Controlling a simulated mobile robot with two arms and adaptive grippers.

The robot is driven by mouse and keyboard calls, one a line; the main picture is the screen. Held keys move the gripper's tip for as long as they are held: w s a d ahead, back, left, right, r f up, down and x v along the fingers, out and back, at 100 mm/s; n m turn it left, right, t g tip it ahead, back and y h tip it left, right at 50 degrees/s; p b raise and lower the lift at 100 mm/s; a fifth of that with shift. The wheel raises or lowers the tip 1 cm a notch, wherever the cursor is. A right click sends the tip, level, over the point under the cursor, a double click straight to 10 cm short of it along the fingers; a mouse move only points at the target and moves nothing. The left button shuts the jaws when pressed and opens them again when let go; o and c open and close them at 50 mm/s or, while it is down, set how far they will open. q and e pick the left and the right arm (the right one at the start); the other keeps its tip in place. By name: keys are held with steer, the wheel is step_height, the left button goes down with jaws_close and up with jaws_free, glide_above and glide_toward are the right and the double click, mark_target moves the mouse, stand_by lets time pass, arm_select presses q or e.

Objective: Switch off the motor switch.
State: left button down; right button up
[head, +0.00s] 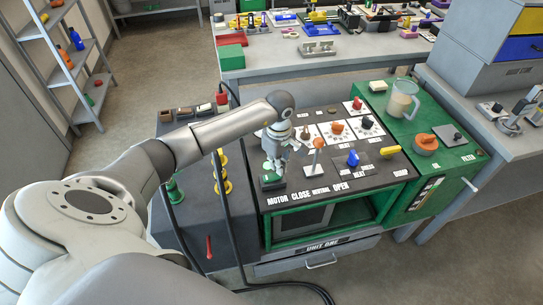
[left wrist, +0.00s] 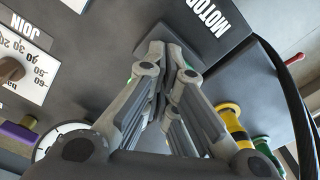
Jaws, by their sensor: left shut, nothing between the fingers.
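The motor switch (head: 271,182) is a dark block with green on it, above the MOTOR label at the front left of the black control panel (head: 330,190). My left gripper (head: 272,166) is shut and empty, pointing down with its fingertips right at the switch. I cannot tell whether they touch it. In the left wrist view the closed fingertips (left wrist: 168,50) hide most of the switch; the MOTOR label (left wrist: 207,16) shows beside them. The switch's position cannot be made out. My right gripper is not in view.
A lever with an orange knob (head: 318,143) stands right of the gripper, with a blue knob (head: 353,158) and yellow handle (head: 390,150) further right.

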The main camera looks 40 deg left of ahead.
arm_select(q)
steer(key=shift+f+b, duration=1.2)
steer(key=shift+f, duration=0.1)
stand_by(0.6)
steer(key=shift+r, duration=0.1)
steer(key=shift+r+p, duration=0.55)
steer(key=shift+r, duration=0.15)
steer(key=shift+r+p, duration=1.45)
steer(key=shift+r, duration=1.35)
